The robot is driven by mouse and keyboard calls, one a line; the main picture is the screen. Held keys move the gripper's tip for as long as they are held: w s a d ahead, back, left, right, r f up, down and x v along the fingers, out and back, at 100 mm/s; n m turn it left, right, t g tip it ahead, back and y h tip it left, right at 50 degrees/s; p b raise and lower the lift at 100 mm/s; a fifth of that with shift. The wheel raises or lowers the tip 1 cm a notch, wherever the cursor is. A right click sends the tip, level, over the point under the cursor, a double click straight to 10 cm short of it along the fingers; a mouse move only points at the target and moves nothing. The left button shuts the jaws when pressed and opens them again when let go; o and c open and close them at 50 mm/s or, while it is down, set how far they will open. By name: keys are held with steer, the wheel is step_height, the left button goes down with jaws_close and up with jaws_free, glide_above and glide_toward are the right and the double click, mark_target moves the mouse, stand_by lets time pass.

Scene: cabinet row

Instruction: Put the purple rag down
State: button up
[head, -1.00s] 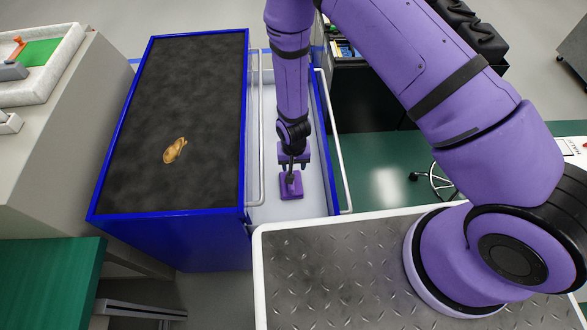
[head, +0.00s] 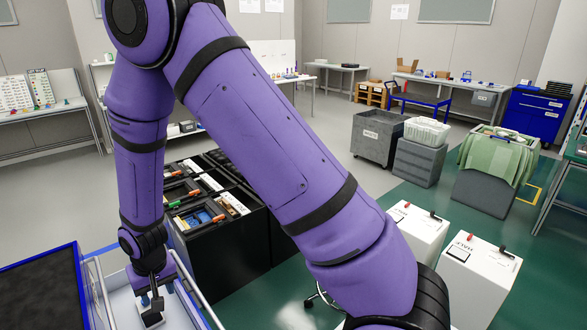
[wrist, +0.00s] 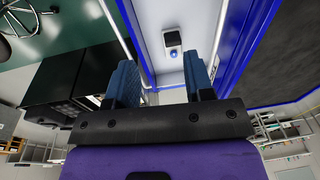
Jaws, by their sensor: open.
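I cannot make out the purple rag in either view now. My gripper (head: 152,304) hangs pointing down over the open drawer (head: 122,308) of the blue cabinet. In the wrist view my gripper (wrist: 160,85) has its two blue fingers wide apart, with no cloth between them. Through that gap I see the drawer's pale floor (wrist: 170,15). A small white item with a black top (wrist: 172,40) lies there, with a small blue spot beside it, apart from the fingers.
The blue cabinet's dark top (head: 40,295) is at the lower left. Black bins (head: 225,235) with small goods stand behind the drawer. White boxes (head: 478,275) stand at the right. Grey floor (head: 285,120) is open further back.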

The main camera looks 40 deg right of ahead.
steer(key=s+d+r+t, duration=0.15)
steer(key=d+r, duration=0.25)
steer(key=r, duration=0.5)
steer(key=s+d+r, duration=0.3)
steer(key=d+r, duration=0.1)
steer(key=r, duration=0.5)
steer(key=s+d+r+t, duration=0.1)
steer(key=s+d+r, duration=0.25)
steer(key=r, duration=0.55)
steer(key=s+d+r, duration=0.4)
steer(key=s+r, duration=0.1)
steer(key=s, duration=0.3)
steer(key=s+d+r+t, duration=0.1)
steer(key=s+d+r, duration=0.3)
steer(key=s, duration=0.5)
steer(key=shift+s+d+r+h, duration=0.2)
steer(key=shift+d+r+h, duration=0.2)
steer(key=shift+d, duration=0.15)
steer(key=shift+t, duration=0.25)
